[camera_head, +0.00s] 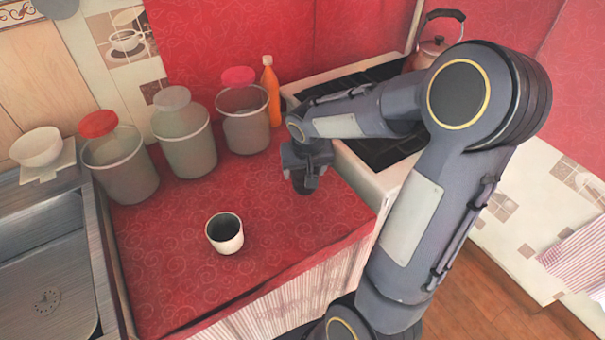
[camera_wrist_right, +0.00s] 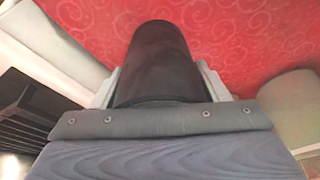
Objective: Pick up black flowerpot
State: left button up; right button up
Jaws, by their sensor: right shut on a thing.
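The black flowerpot (camera_wrist_right: 158,62) fills the middle of the right wrist view, between the two fingers of my right gripper (camera_wrist_right: 157,88). The gripper is shut on it. In the head view my right gripper (camera_head: 303,182) is over the right part of the red counter, near the stove's side. A dark round shape under its fingers there looks like the pot, mostly hidden by the gripper. I cannot tell whether the pot touches the counter. My left gripper is not in view.
A white cup (camera_head: 225,233) with a dark inside stands on the red counter (camera_head: 175,285). Several lidded canisters (camera_head: 184,138) and an orange bottle (camera_head: 270,90) stand at the back. The stove (camera_head: 385,150) with a kettle (camera_head: 437,47) is right, the sink (camera_head: 45,265) left.

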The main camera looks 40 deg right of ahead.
jog(key=s+r, duration=0.1)
jog(key=r, duration=0.1)
jog(key=s+a+r, duration=0.1)
jog(key=s+r, duration=0.1)
jog(key=shift+a+r, duration=0.1)
jog(key=shift+a, duration=0.1)
jog(key=s+a+r, duration=0.3)
jog(key=s, duration=0.5)
jog(key=shift+a+r, duration=0.15)
jog(key=shift+a, duration=0.1)
